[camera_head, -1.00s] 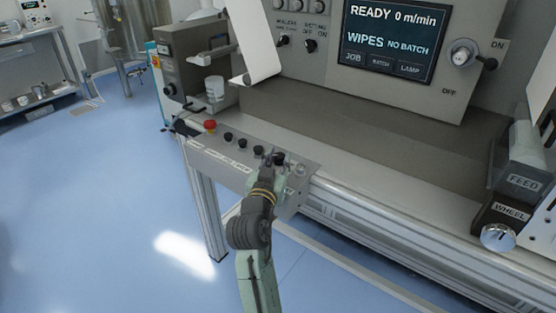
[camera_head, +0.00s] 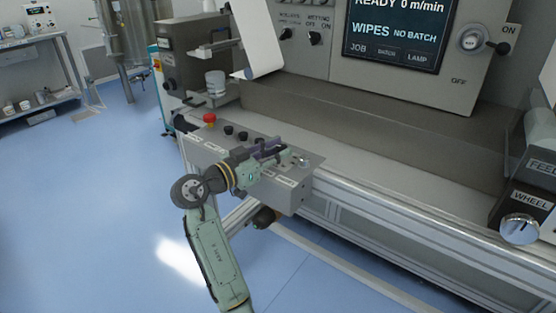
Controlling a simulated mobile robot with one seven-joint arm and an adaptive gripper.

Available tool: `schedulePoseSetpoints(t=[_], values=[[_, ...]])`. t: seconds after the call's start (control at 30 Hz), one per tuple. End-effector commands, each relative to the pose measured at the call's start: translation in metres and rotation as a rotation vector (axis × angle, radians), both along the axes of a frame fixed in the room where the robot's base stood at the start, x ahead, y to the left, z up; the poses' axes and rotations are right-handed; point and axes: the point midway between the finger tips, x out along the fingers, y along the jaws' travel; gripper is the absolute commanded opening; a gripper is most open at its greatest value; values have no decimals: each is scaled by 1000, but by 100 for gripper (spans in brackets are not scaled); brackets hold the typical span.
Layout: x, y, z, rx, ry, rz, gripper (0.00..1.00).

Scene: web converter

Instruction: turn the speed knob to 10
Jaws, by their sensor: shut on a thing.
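A sloped grey control panel (camera_head: 292,197) juts out at the machine's front left. A silver round knob (camera_head: 302,161) sits near its right end; I take it as the speed knob, though its scale and labels are too small to read. My gripper (camera_head: 292,157) reaches in from the left, lying low over the panel, with its fingertips at this knob. It is shut on the knob, as far as this view shows. My gripper and wrist hide part of the panel and some of its black knobs.
A red button (camera_head: 210,119) and black knobs (camera_head: 228,130) stand left of my gripper. The screen (camera_head: 395,32) reads WIPES NO BATCH and 0 m/min. A WHEEL knob (camera_head: 519,228) is at right. Blue floor lies open at left.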

Motion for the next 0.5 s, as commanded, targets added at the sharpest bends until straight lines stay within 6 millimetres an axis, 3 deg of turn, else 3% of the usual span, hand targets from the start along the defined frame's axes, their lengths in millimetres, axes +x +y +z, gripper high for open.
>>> schedulePoseSetpoints(t=[0.5], values=[[2, 1, -1, -1, 4, -174, 0]])
